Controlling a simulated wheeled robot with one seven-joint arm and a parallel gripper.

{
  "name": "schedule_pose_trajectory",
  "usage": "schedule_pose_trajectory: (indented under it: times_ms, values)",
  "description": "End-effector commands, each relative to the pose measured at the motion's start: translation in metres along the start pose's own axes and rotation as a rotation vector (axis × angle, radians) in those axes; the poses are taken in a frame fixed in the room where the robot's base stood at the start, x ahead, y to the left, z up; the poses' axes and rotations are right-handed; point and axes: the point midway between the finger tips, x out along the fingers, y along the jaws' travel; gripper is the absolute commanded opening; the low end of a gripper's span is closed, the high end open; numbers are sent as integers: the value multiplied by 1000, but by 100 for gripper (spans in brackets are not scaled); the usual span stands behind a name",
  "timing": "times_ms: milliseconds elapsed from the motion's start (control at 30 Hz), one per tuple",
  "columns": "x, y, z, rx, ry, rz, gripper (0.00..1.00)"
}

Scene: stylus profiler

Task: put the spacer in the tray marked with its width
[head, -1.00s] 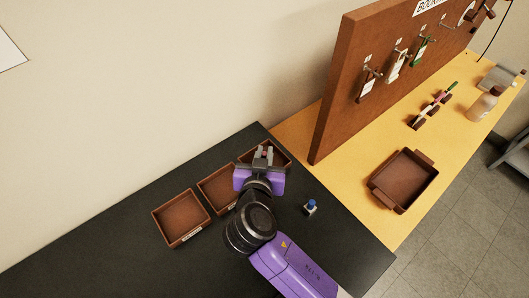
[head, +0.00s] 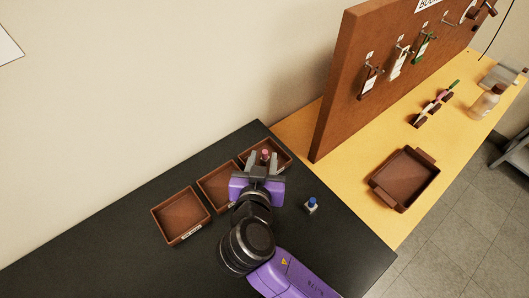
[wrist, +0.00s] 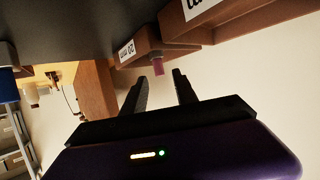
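The spacer (head: 265,153) shows a pink top and stands inside the rightmost brown tray (head: 285,150). In the wrist view the pink spacer (wrist: 158,68) hangs in the picture by the tray labelled 20 mm (wrist: 150,38), just beyond my fingertips. My gripper (head: 263,162) is open, with one finger on either side of the spacer's line and a visible gap to it. It also shows open in the wrist view (wrist: 165,76). The spacer's lower part is hidden by the tray wall.
The middle tray (head: 205,187) and left tray (head: 181,216) stand in a row on the black table. A blue-topped piece (head: 311,204) stands right of my arm. A brown handled tray (head: 405,180) and upright brown board (head: 336,100) are on the yellow table.

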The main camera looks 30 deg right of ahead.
Motion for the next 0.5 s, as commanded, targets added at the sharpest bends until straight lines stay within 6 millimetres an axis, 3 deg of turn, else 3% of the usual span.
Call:
schedule_pose_trajectory:
  times_ms: [300, 500]
  values:
    - [-61, -1, 1, 1, 0, -5, 35]
    - [-78, 0, 0, 1, 0, -2, 35]
